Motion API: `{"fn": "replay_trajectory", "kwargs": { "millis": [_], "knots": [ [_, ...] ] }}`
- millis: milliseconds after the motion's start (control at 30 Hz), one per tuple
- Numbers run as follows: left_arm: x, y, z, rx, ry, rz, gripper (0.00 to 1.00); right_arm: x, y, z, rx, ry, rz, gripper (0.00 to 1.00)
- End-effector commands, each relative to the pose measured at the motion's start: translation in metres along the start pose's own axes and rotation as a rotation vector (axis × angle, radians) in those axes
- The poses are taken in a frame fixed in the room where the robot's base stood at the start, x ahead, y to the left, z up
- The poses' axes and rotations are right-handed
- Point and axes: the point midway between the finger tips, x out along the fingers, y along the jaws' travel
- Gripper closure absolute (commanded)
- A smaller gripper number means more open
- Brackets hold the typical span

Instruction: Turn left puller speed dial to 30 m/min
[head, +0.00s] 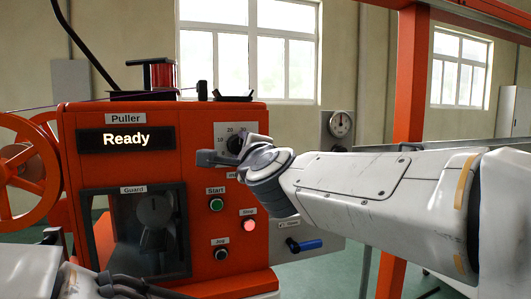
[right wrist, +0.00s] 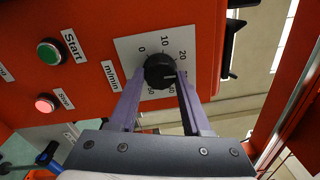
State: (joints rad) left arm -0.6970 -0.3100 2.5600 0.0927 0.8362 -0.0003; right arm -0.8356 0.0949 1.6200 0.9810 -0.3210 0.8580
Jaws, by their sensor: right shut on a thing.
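The puller speed dial is a round black knob on a white scale plate marked m/min. In the right wrist view the knob (right wrist: 158,72) sits between the two fingers of my right gripper (right wrist: 160,80), which is shut on it. Its white mark points right in that view, near and just past the 20; a finger partly covers the scale there. In the head view the dial (head: 235,144) is partly hidden by my right gripper (head: 226,152). My left arm shows at the lower left of the head view; its jaw state is unclear.
The orange puller cabinet (head: 90,165) has a Ready display (head: 126,139) and a guard window (head: 150,225). The green Start button (head: 216,205), lit Stop button (head: 249,225) and black Jog button (head: 221,254) are below the dial. A blue-handled valve (head: 304,245) is at the right.

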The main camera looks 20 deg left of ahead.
Motion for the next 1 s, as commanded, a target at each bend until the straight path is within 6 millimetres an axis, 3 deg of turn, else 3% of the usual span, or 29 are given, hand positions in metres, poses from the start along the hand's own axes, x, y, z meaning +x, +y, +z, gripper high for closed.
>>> {"fn": "replay_trajectory", "kwargs": {
  "millis": [433,1000],
  "knots": [
    [0.0087,-0.0006,0.0005,0.0,0.0,0.0,1.0,0.0002,0.0004,-0.0004,0.291,0.014,0.002,1.0],
    [0.01,-0.0007,0.0006,0.0,0.0,0.0,1.0,0.0003,0.0003,-0.0002,0.364,0.017,0.004,1.0]
  ]
}}
